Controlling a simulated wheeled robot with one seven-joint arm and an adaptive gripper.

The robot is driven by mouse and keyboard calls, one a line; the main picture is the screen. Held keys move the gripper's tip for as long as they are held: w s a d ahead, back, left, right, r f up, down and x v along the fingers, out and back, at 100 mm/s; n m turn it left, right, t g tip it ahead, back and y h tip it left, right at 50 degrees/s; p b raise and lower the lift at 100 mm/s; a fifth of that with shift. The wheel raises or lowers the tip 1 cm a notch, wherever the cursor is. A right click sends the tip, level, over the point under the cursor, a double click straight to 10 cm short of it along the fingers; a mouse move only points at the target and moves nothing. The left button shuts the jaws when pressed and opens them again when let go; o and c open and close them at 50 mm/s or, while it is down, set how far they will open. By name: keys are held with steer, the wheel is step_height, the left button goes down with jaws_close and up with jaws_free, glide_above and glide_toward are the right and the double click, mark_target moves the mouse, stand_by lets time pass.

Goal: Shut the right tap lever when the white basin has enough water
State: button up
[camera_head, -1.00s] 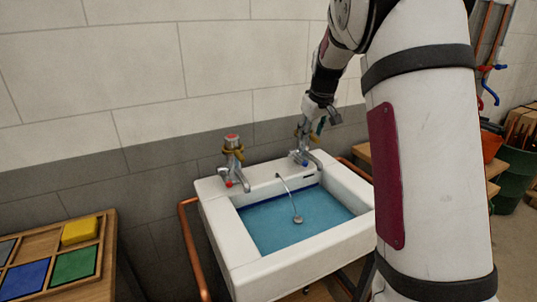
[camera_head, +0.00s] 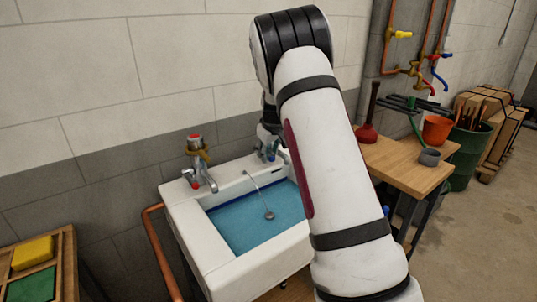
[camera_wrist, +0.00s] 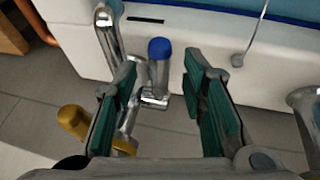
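The white basin (camera_head: 215,255) stands against the wall with blue water (camera_head: 245,222) covering its floor below the rim. A plug on a chain (camera_head: 269,214) hangs over the water. The right tap (camera_head: 268,150) has a blue mark and is partly hidden by my arm. In the wrist view its blue-capped lever (camera_wrist: 159,62) stands between my green fingertips, with clear gaps either side. My gripper (camera_wrist: 160,88) is open and holds nothing. The left tap (camera_head: 199,168) has a red mark. I cannot make out a running stream at either tap.
A copper rail (camera_head: 158,245) runs beside the basin. A wooden tray (camera_head: 66,262) with coloured blocks is at lower left. A wooden bench (camera_head: 405,160) with a plunger (camera_head: 368,120) is to the right. Open floor lies at far right.

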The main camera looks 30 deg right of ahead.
steer(key=shift+w+d+f, duration=0.1)
steer(key=shift+w+f, duration=0.1)
steer(key=shift+f, duration=0.35)
jaws_close()
steer(key=shift+r, duration=0.1)
steer(key=shift+w+r+g, duration=0.35)
steer(key=shift+r+g, duration=0.1)
steer(key=shift+g, duration=0.35)
steer(key=shift+w+r+g+b, duration=0.2)
steer(key=shift+r+g+b, duration=0.4)
steer(key=shift+g, duration=0.4)
